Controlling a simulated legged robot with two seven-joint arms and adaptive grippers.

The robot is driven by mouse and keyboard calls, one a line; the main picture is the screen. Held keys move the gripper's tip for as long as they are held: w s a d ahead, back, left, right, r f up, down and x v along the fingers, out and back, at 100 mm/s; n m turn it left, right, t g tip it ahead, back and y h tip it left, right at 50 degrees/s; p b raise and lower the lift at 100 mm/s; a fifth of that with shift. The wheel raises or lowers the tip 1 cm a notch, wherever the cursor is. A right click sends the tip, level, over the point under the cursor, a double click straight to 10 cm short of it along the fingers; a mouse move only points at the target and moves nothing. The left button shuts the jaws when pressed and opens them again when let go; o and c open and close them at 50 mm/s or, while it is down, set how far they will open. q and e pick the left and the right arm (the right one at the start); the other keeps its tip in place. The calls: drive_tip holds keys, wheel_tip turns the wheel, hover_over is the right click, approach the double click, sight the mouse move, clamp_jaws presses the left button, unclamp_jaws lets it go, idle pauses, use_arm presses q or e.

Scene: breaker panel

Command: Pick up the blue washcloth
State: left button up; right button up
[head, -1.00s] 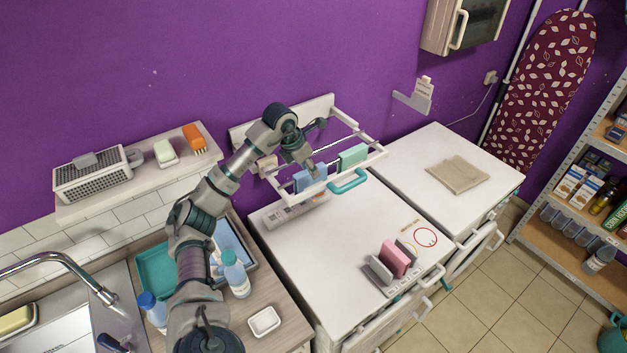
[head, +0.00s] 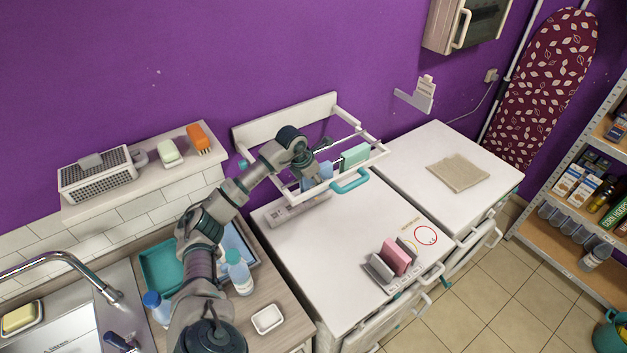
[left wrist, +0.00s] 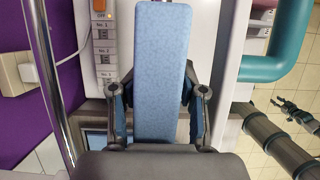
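The blue washcloth (head: 318,177) hangs over a bar of the white drying rack (head: 284,188) on the wall. In the left wrist view the washcloth (left wrist: 160,70) is a tall flat blue piece in the middle. My left gripper (head: 318,160) is right at the washcloth and partly hides it in the head view. In the left wrist view the left gripper's fingers (left wrist: 158,108) stand apart, one on each side of the washcloth. A gap shows at the left finger; the right finger is very close, and contact is unclear. A dark shape, possibly my right gripper (left wrist: 290,110), is far off.
A green cloth (head: 355,156) hangs to the right on the rack, near a teal handle (head: 350,182). A white cabinet top (head: 350,240) is below, with a pink block (head: 396,256) in a holder. A beige cloth (head: 458,172) lies on the right cabinet.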

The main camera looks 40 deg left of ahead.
use_arm(q)
clamp_jaws()
drive_tip(key=shift+a, duration=0.15)
drive_tip(key=shift+r, duration=0.1)
drive_tip(key=shift+w+r, duration=0.1)
drive_tip(key=shift+r, duration=0.45)
wheel_tip(320, 180, up, 17)
drive_tip(key=b, duration=0.1)
